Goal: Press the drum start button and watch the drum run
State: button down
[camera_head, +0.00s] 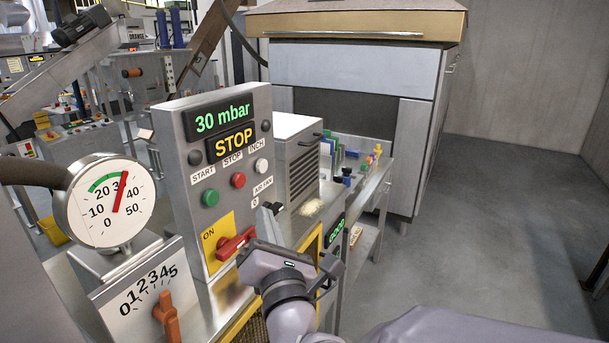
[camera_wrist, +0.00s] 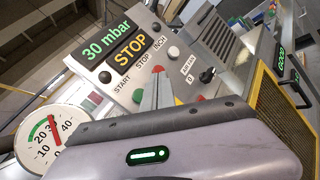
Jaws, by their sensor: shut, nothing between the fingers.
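The grey control panel (camera_head: 180,130) stands upright, with a green START button (camera_head: 210,197), a red STOP button (camera_head: 238,179) and a white INCH button (camera_head: 261,165). Its displays read "30 mbar" (camera_head: 224,119) and "STOP" (camera_head: 234,142). My gripper (camera_wrist: 158,80) is shut and empty, its fingers pointing at the panel. In the wrist view the green button (camera_wrist: 138,96) shows just left of the fingers, and the red button (camera_wrist: 157,69) just beyond their tips. Whether the fingers touch the panel cannot be told. In the head view my gripper is low, before the panel's lower right.
A red ON switch (camera_head: 235,243) on a yellow plate sits close to my gripper. A round pressure gauge (camera_head: 111,201) and an orange dial knob (camera_head: 167,318) are at left. A black AIR FAN knob (camera_head: 272,208) is right of the buttons. Grey floor (camera_head: 500,200) is clear at right.

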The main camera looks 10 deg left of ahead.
aim_at(211, 198)
jog(key=w+a+p, duration=0.1)
jog(key=w+a, duration=0.2)
jog(key=a, duration=0.5)
jog(key=shift+w, duration=0.2)
jog(key=shift+a, duration=0.2)
dwell(1.8)
jog(key=shift+w+a, duration=0.15)
jog(key=shift+a, duration=0.15)
jog(key=shift+w+a, duration=0.2)
jog(key=shift+a, duration=0.25)
dwell(0.7)
jog(key=shift+s+d, duration=0.35)
jog(key=shift+d, duration=0.5)
